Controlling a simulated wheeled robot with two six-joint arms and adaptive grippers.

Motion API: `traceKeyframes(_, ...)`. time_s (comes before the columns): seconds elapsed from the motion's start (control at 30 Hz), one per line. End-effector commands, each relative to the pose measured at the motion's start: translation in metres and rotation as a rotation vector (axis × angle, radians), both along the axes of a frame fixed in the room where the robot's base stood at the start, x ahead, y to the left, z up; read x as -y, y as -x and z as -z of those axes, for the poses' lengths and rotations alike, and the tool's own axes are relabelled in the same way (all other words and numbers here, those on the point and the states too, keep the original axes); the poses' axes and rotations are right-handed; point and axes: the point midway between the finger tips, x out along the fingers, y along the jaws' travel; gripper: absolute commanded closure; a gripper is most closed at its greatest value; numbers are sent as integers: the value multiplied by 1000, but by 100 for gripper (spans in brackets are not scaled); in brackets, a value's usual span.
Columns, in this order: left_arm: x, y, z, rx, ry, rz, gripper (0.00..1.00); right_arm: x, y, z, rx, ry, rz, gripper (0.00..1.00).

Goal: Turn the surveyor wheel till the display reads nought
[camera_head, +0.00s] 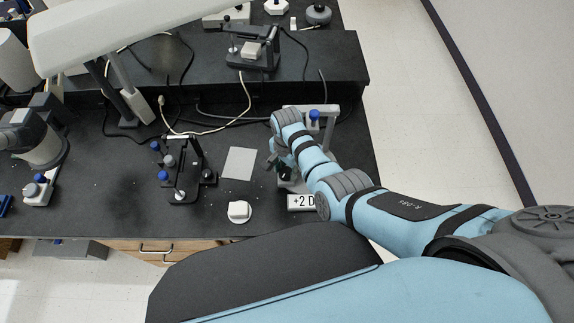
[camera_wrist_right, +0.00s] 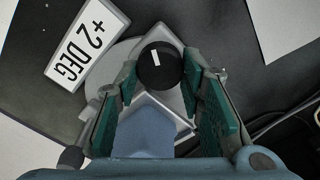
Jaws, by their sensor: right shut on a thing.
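The display (camera_wrist_right: 87,43) is a white plate reading "+2 DEG" in the right wrist view; in the head view its visible part (camera_head: 301,202) reads "+2 D". The surveyor wheel (camera_wrist_right: 160,66) is a round black knob with a short white mark, on a grey base. My right gripper (camera_wrist_right: 161,77) has its green-padded fingers either side of the wheel and is shut on it. In the head view my right gripper (camera_head: 278,158) is partly hidden by its own wrist, and the wheel is hidden. My left gripper is not in view.
A grey card (camera_head: 239,163) lies left of the right gripper. A white round knob-like piece (camera_head: 239,211) sits near the bench's front edge. A black stand with blue knobs (camera_head: 188,172) is further left. Cables (camera_head: 222,124) cross the dark bench behind.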

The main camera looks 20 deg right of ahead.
Motion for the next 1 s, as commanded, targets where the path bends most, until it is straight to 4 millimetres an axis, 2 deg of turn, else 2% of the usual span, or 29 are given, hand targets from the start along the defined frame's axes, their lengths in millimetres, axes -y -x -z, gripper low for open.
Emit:
traceKeyframes(0.4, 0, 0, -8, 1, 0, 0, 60, -1, 0, 0, -4, 0, -223, 93)
traceKeyframes(0.97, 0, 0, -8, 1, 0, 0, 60, -1, 0, 1, -3, -1, -261, 93)
traceKeyframes(1.0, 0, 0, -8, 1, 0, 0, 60, -1, 0, 1, -3, -1, -261, 60)
